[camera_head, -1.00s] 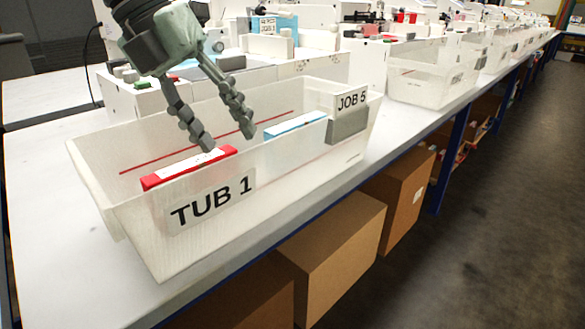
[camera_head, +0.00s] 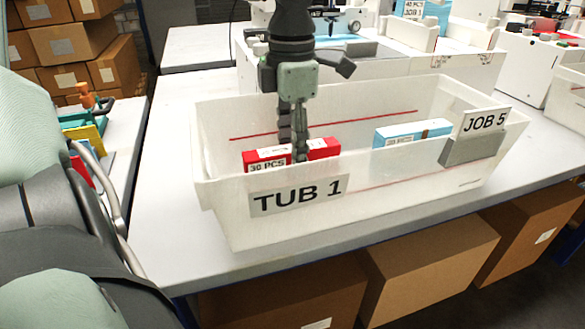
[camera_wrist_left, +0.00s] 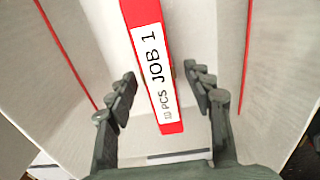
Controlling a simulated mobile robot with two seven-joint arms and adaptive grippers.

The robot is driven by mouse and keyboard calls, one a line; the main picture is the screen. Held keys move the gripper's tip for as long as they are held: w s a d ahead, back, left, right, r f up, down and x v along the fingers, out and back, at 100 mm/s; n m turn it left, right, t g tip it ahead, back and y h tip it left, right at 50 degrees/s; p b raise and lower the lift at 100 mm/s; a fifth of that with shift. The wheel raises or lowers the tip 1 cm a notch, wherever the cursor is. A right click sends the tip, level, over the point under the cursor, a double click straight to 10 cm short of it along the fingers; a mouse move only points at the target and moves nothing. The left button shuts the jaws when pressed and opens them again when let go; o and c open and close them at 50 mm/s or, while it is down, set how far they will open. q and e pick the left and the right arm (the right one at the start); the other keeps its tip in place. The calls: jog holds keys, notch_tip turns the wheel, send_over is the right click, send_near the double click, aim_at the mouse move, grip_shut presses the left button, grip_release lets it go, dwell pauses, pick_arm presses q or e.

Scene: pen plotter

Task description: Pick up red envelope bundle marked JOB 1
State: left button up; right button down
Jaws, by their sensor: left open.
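The red envelope bundle (camera_head: 262,157) stands in the left part of the translucent white tub (camera_head: 228,222) marked TUB 1. In the left wrist view the red bundle (camera_wrist_left: 152,62) shows its white label reading JOB 1. My left gripper (camera_head: 294,155) points down into the tub at the middle of the bundle, hiding part of its label. In the left wrist view my left gripper (camera_wrist_left: 162,80) is open, one finger on each side of the bundle. Gaps show between fingers and bundle. My right gripper is not in view.
A blue and white bundle (camera_head: 408,133) stands farther right in the tub, near a grey block (camera_head: 470,149) and a JOB 5 card (camera_head: 486,122). White machines stand behind the tub. Cardboard boxes (camera_head: 430,260) lie below the table (camera_head: 165,190).

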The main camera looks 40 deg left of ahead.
pick_arm(q)
jog(key=shift+f, duration=0.65)
grip_shut()
jog(key=shift+r, duration=0.1)
